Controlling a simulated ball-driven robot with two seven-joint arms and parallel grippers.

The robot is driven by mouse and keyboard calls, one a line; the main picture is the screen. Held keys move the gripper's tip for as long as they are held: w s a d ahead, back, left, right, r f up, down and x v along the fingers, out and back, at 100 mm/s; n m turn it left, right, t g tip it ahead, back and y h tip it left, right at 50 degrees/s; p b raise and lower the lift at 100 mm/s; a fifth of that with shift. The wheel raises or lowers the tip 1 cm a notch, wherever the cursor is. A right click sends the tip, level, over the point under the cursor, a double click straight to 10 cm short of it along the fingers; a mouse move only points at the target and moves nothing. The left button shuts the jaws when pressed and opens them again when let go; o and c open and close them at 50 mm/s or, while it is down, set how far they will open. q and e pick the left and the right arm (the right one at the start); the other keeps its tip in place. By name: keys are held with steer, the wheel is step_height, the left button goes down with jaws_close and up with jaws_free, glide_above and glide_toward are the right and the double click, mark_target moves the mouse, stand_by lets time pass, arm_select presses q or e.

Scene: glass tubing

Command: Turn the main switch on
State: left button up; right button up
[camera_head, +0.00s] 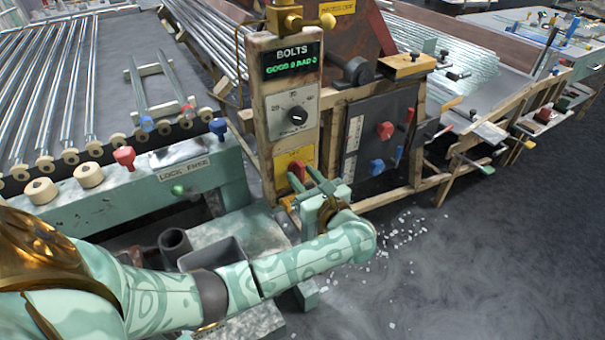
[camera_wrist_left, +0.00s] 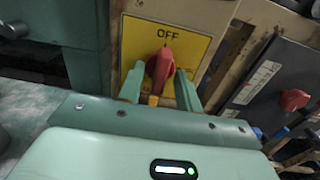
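The main switch is a red rotary knob (camera_head: 297,170) on a yellow plate (camera_head: 283,160), low on the wooden control post. In the left wrist view the red knob (camera_wrist_left: 161,65) sits under the word OFF on the yellow plate (camera_wrist_left: 195,45), with its orange-yellow tip pointing down. My left gripper (camera_head: 309,183) is at the plate with its fingers pointing toward it. In the left wrist view its two green fingers stand apart, one on each side of the knob, with visible gaps; contact is not seen. My right gripper is not in view.
Above the switch are a dial (camera_head: 297,115) and a BOLTS display (camera_head: 291,60). A dark panel (camera_head: 378,140) with red and blue handles stands to the right. A green bench marked LOCK FREE (camera_head: 185,170) is at left. Floor at right is mostly clear, with scattered white bits.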

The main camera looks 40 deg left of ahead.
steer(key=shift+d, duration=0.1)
arm_select(q)
jaws_close()
